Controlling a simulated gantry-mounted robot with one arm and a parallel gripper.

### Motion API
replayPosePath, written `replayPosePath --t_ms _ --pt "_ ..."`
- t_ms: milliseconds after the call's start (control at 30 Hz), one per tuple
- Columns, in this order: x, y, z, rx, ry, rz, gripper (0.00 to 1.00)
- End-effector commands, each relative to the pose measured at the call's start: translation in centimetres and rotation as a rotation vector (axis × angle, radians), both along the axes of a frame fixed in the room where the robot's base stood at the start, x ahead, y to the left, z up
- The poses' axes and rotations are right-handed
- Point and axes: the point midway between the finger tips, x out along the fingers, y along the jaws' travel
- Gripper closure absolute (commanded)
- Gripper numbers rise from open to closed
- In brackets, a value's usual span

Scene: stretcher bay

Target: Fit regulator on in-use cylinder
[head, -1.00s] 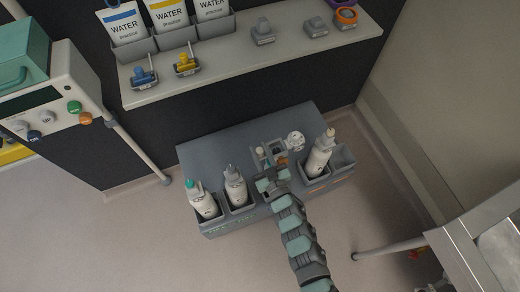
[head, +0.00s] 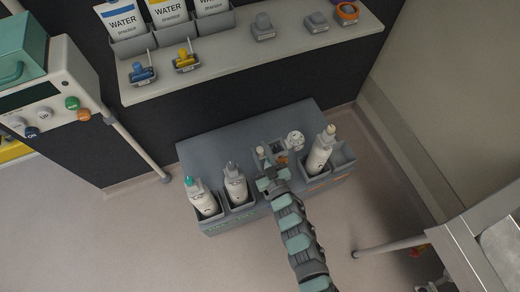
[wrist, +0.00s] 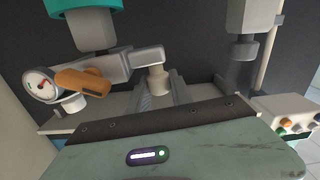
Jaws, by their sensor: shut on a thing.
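The regulator has a round white gauge (head: 295,140) and an orange lever (wrist: 83,82). Its grey body (wrist: 105,70) runs across the upper left of the wrist view. My gripper (head: 270,178) is over the middle of the grey floor rack (head: 205,150). In the wrist view its fingers (wrist: 160,92) are shut on the regulator's cream knob (wrist: 158,80). A grey neck with a teal band (wrist: 90,25) meets the regulator body in that view; I cannot tell whether they are fastened. White cylinders stand in the rack: a teal-topped one (head: 203,200), a grey-topped one (head: 236,187) and a cream-topped one (head: 319,155).
A shelf (head: 225,64) above the rack holds water pouches (head: 122,22), blue (head: 141,73) and yellow (head: 186,60) fittings. A console (head: 50,100) stands at left. A metal stretcher frame (head: 455,240) is at lower right. The floor at lower left is clear.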

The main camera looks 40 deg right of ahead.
Motion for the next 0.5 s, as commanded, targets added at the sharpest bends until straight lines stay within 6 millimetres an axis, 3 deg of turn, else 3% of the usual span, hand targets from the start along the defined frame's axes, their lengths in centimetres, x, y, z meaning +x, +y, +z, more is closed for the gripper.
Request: replayPosePath --t_ms 500 --pt "0.02 -0.02 -0.75 -0.001 -0.001 0.000 1.00"
